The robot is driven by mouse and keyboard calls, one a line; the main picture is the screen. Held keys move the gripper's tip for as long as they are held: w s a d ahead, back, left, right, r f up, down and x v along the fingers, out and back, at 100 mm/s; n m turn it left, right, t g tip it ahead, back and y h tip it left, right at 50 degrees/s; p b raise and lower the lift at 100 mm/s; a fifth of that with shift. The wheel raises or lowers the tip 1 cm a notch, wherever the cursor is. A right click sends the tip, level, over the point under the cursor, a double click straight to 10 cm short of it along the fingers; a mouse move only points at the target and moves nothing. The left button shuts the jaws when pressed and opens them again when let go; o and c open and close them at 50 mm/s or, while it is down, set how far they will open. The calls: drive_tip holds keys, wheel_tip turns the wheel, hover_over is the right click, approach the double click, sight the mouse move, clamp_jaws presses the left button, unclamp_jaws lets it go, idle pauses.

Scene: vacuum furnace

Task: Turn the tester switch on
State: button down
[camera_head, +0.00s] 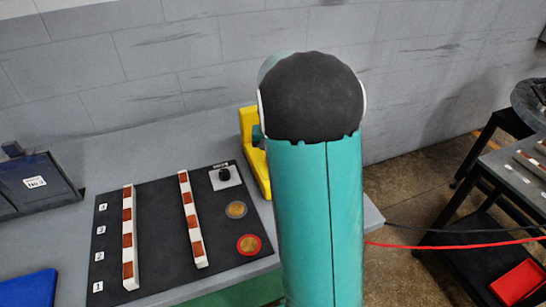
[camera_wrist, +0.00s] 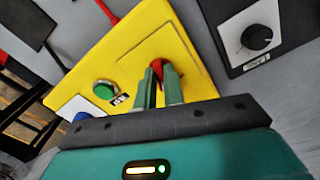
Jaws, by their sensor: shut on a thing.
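The tester is a yellow box (camera_wrist: 130,45) lit clearly in the wrist view. In the head view only its left part (camera_head: 246,125) shows at the back of the table, the rest hidden behind my arm. A red switch (camera_wrist: 157,66) stands on its yellow face. My gripper (camera_wrist: 160,77) has its two green fingers shut on the red switch, one on each side. The fingers hide most of the switch, so its exact position is unclear. A green button (camera_wrist: 103,89) is on the same face. In the head view my gripper is hidden behind my arm.
A black board (camera_head: 155,225) left of the tester holds two white strips with brown blocks, round discs and a black knob (camera_head: 224,174). The knob also shows in the wrist view (camera_wrist: 257,37). A blue tray (camera_head: 28,290) lies front left. Red and black cables (camera_head: 450,243) run right.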

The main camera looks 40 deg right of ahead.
drive_tip(key=shift+m, duration=0.7)
drive_tip(key=c, duration=1.5)
unclamp_jaws()
drive_tip(key=shift+r, duration=0.1)
wheel_tip(320, 180, up, 14)
drive_tip(key=shift+f, duration=0.2)
